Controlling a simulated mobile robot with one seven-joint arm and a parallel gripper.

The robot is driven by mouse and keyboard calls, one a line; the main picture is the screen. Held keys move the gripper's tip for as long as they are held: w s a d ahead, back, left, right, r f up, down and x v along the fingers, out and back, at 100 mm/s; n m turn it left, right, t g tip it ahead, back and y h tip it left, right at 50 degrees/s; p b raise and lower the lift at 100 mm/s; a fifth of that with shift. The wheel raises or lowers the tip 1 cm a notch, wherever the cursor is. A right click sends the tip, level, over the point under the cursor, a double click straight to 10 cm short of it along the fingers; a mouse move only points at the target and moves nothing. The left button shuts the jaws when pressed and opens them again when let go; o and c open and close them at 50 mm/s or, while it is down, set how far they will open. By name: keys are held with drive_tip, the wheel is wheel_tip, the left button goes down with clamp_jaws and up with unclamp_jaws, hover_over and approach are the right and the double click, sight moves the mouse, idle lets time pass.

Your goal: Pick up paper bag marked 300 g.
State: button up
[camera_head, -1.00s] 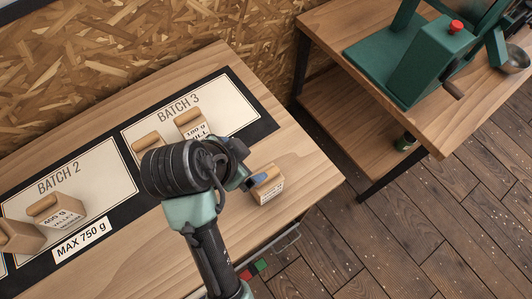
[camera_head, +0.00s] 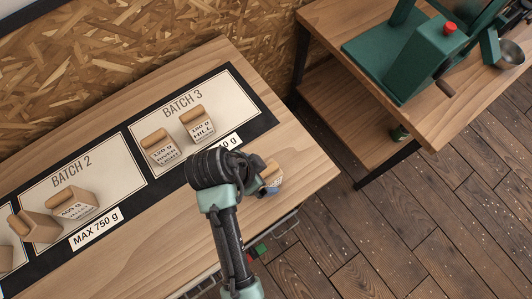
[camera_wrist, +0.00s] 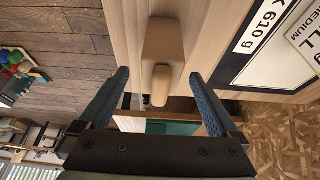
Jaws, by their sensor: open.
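A tan paper bag with a rolled top (camera_head: 271,174) stands apart at the right end of the wooden table. My gripper (camera_head: 266,184) is at it and hides much of it; its label cannot be read. In the wrist view the bag (camera_wrist: 164,38) lies ahead, roughly centred between the two blue fingers. My gripper (camera_wrist: 160,76) is open there, with a gap on each side of the bag's roll. Two bags stand on the BATCH 3 panel: one seemingly marked 120 g (camera_head: 161,148), one seemingly 180 g (camera_head: 198,125).
The BATCH 2 panel (camera_head: 100,170) holds a bag seemingly marked 400 g (camera_head: 75,205) and an unreadable one (camera_head: 36,226). A second table (camera_head: 400,110) with a green machine (camera_head: 430,60) stands to the right, across a floor gap. The front tabletop (camera_head: 165,250) is clear.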

drive_tip(key=shift+p+x, duration=0.4)
drive_tip(key=shift+x, duration=1.85)
drive_tip(key=shift+a+f, duration=0.1)
drive_tip(key=shift+a, duration=0.1)
drive_tip(key=shift+c, duration=0.3)
clamp_jaws()
